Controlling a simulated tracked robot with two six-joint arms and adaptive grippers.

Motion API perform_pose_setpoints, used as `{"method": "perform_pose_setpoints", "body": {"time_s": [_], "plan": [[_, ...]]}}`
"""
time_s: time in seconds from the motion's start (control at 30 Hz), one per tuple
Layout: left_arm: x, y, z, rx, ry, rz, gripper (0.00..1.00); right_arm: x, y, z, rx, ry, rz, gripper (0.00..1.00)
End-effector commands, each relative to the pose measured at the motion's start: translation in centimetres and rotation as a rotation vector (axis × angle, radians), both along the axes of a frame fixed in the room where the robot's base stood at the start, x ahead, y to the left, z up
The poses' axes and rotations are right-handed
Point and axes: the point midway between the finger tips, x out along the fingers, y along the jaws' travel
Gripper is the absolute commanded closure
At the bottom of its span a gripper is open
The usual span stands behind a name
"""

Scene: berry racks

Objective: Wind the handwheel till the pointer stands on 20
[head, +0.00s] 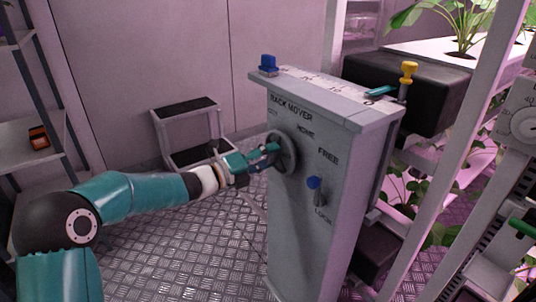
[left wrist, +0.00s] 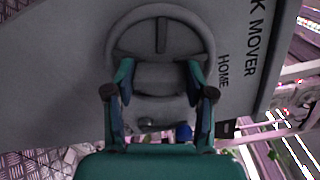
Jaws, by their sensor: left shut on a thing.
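The grey handwheel (head: 293,150) sits on the face of the grey RACK MOVER cabinet (head: 335,225). In the left wrist view the handwheel's rim (left wrist: 209,28) and a spoke show. My left gripper (head: 276,152) reaches it from the left; in the left wrist view its two fingers (left wrist: 160,78) are shut on the handwheel, one at each side. A white scale strip (head: 318,80) with marks runs along the cabinet's top. A teal piece (head: 380,91), perhaps the pointer, lies near its right end; the number under it is too small to read. My right gripper is not in view.
A blue lever (head: 314,184) stands between FREE and LOCK. A step stool (head: 187,104) stands behind, shelving (head: 30,128) at left, plant racks at right.

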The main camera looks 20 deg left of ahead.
Motion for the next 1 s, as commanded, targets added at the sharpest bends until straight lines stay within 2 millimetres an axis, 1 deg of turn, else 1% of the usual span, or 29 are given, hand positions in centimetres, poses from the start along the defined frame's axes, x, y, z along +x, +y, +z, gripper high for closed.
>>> {"method": "perform_pose_setpoints", "body": {"time_s": [0.07, 0.47, 1.0], "plan": [[0.1, 0.3, 0.2, -0.06, 0.049, 0.008, 0.81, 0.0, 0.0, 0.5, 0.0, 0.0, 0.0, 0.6], [0.2, 0.4, 0.0, -0.356, 0.286, 0.009, 0.81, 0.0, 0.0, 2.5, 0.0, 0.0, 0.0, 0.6], [0.1, 0.3, -0.3, -0.758, 0.608, 0.011, 0.81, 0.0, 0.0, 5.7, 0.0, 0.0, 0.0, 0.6]]}}
